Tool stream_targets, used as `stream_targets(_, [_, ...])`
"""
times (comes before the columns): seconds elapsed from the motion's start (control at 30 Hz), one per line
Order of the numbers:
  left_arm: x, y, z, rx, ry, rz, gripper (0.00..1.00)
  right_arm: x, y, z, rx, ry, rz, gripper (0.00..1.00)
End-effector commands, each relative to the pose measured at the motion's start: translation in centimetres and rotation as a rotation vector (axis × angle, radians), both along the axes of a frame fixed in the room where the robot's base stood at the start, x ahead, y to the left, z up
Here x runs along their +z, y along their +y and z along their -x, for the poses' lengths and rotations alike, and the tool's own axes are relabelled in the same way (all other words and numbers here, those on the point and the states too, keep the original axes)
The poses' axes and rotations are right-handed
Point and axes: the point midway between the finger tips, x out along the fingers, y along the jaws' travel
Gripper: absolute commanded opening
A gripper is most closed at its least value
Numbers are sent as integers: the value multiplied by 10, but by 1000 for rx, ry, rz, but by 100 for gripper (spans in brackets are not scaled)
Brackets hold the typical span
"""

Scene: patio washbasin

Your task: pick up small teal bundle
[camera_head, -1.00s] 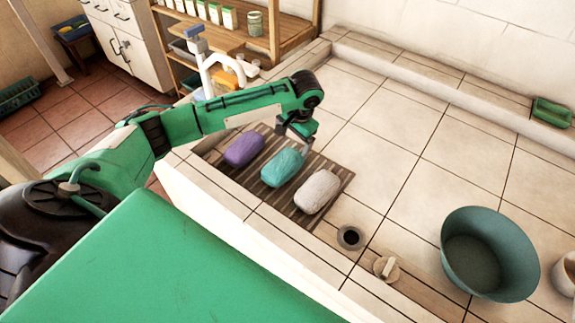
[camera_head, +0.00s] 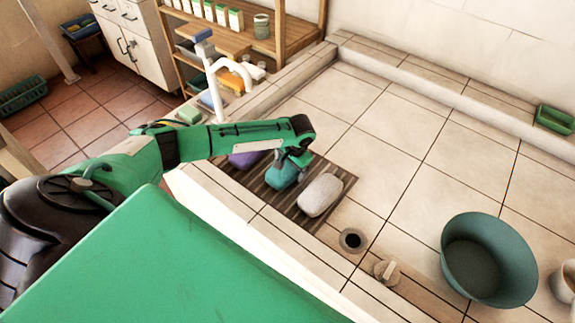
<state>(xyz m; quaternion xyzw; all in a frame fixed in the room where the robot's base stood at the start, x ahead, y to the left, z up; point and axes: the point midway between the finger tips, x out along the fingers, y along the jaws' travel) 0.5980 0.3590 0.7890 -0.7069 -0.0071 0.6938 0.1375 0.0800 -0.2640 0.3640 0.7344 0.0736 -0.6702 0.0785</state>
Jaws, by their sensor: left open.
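The small teal bundle (camera_head: 281,174) lies on a dark slatted mat (camera_head: 270,203) in the washbasin, between a purple bundle (camera_head: 246,159) and a pale grey bundle (camera_head: 320,195). My left gripper (camera_head: 290,168) points down at the teal bundle from above, open, its jaws at the bundle's upper part. It hides some of the bundle, and I cannot tell whether the fingers touch it. My left arm covers much of the purple bundle. My right gripper is not in view.
A teal bowl (camera_head: 489,258) stands at the right of the tiled basin. A drain hole (camera_head: 352,240) and a stopper (camera_head: 386,271) are near the front edge. A white tap (camera_head: 213,78) rises at the back left. The basin's middle is clear.

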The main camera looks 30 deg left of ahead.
Motion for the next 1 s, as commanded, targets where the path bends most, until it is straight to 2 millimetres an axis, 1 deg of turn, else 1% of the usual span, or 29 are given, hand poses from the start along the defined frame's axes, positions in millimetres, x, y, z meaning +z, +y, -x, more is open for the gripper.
stream_targets(0.17, [-1, 0, 0, 0, 0, 0, 89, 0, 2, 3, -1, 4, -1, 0])
stream_targets(0.2, [-1, 0, 0, 0, 0, 0, 85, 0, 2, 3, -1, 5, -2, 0])
stream_targets(0.27, [-1, 0, 0, 0, 0, 0, 73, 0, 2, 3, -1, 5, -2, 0])
stream_targets(0.3, [-1, 0, 0, 0, 0, 0, 65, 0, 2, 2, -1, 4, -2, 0])
stream_targets(0.37, [0, 0, 0, 0, 0, 0, 54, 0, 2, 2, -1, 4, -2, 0])
stream_targets(0.4, [0, 0, 0, 0, -1, 0, 51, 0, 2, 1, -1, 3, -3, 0])
stream_targets(0.63, [1, 0, 0, 0, -1, 0, 51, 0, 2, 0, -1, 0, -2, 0])
stream_targets(0.77, [6, -1, -1, -1, -3, 2, 51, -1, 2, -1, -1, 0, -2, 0])
stream_targets(0.87, [16, 0, -1, 0, -2, 0, 51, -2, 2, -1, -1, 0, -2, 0])
stream_targets(0.97, [33, 0, -1, 0, -3, 1, 51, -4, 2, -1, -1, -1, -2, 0])
stream_targets(1.0, [41, 0, -1, 0, -4, 2, 51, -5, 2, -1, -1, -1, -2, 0])
